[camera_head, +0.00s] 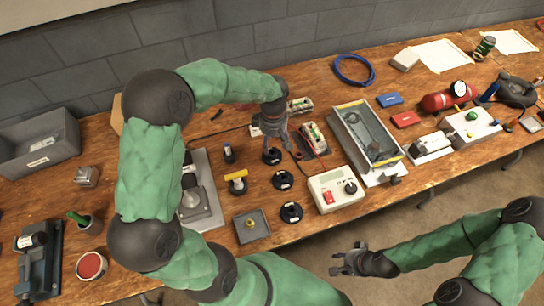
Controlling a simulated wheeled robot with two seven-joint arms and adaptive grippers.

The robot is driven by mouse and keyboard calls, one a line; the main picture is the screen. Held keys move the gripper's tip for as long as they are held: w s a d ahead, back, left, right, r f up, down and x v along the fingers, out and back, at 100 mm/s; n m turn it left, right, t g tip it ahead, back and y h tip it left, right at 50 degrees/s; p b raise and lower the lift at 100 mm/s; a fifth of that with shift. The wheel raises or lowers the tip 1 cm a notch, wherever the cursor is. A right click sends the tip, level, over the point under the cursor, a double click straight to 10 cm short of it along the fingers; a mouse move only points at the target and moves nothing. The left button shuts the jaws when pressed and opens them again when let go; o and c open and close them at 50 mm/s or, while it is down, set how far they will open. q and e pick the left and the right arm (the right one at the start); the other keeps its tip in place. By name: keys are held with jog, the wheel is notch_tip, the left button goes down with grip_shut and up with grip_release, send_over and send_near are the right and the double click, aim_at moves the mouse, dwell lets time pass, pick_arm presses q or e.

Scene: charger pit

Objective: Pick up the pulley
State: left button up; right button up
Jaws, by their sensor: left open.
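Three black round discs with pale labels, which look like pulleys, stand in a loose column on the wooden table: a far pulley (272,157), a middle pulley (283,180) and a near pulley (291,212). My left gripper (273,146) points down, open, right over the far pulley. Its fingers overlap the far rim of that disc in the picture; whether they touch it I cannot tell. The middle and near pulleys are in full view and apart from it. My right gripper (338,264) is open and empty, off the table's front edge.
A white box with a red switch (333,190) stands right of the pulleys. A square grey tray (251,225) and a yellow-topped part (236,182) stand to their left. A multimeter with red leads (314,138) lies close right of my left gripper.

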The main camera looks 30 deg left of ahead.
aim_at(272, 151)
pick_arm(q)
jog(key=shift+s+a+f+b, duration=0.15)
jog(key=shift+f+b, duration=1.25)
jog(key=shift+f, duration=1.25)
jog(key=shift+r, duration=0.1)
jog(key=shift+c, duration=0.3)
grip_shut()
